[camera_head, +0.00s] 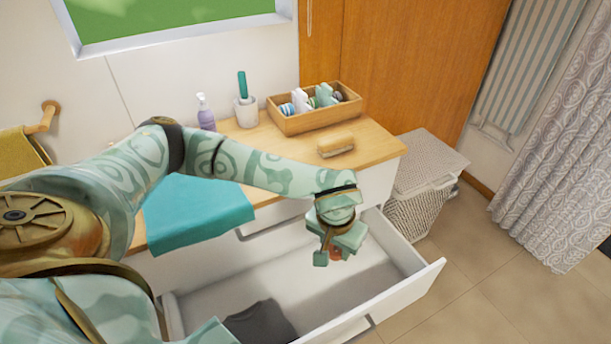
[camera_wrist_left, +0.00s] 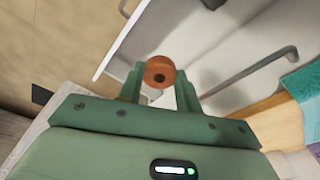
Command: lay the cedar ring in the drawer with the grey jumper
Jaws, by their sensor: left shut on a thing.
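The cedar ring (camera_wrist_left: 159,71) is a reddish-brown disc with a small dark hole. My left gripper (camera_wrist_left: 160,88) is shut on it, one finger on each side. In the head view my left gripper (camera_head: 335,256) is over the right part of the open white drawer (camera_head: 406,301), and a bit of the cedar ring (camera_head: 335,254) shows between its fingers. The grey jumper (camera_head: 260,324) lies folded in the drawer's near left part, partly cut off by my body. My right gripper is not in view.
A wooden-topped cabinet (camera_head: 379,145) holds a teal cloth (camera_head: 195,218), a pump bottle (camera_head: 205,114), a cup with a brush (camera_head: 246,111), a wooden box of rolled items (camera_head: 314,120) and a wooden brush (camera_head: 335,145). A wicker hamper (camera_head: 420,205) stands right of the drawer.

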